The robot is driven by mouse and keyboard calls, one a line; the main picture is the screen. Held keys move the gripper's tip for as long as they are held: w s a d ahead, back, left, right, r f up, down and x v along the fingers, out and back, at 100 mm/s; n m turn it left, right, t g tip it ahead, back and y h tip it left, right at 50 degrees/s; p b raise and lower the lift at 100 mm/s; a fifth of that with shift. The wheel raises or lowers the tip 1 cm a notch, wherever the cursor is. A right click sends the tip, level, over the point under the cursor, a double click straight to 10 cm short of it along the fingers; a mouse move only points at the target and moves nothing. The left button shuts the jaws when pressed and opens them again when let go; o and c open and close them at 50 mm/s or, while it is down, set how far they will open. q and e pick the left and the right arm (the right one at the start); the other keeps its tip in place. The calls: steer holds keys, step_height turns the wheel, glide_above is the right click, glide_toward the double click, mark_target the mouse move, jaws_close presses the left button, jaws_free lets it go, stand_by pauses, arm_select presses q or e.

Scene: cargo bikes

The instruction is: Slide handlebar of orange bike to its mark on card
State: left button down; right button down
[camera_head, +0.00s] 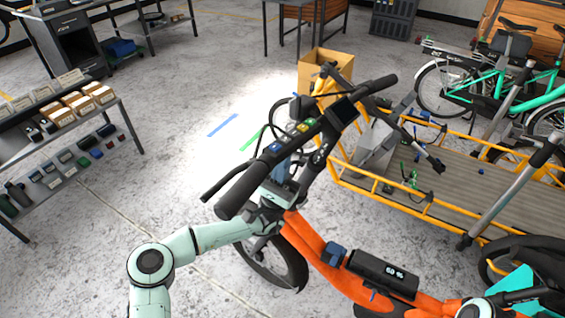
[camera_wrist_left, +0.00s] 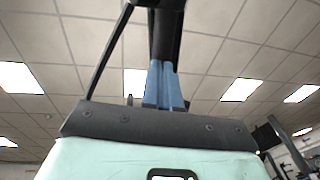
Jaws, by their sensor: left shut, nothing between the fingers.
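The orange bike (camera_head: 310,246) stands in the middle of the head view. Its black handlebar (camera_head: 250,180) runs diagonally, with a grip at each end and a display near the upper right. Small blue, green and yellow squares (camera_head: 303,127) show along the bar. My left gripper (camera_head: 287,163) is just below the bar, near the blue square. In the left wrist view its blue fingers (camera_wrist_left: 164,85) are shut together with nothing between them, under a dark bar (camera_wrist_left: 160,3). I cannot tell whether they touch it. I cannot make out a card. My right gripper is not in view.
A yellow-framed cargo bed (camera_head: 440,190) and a teal bike (camera_head: 500,85) stand to the right. A cardboard box (camera_head: 318,72) is behind the handlebar. A shelf of small parts (camera_head: 68,150) stands at left. Open floor lies between shelf and bike.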

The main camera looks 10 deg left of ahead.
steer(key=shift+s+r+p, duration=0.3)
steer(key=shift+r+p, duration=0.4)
steer(key=shift+p, duration=0.1)
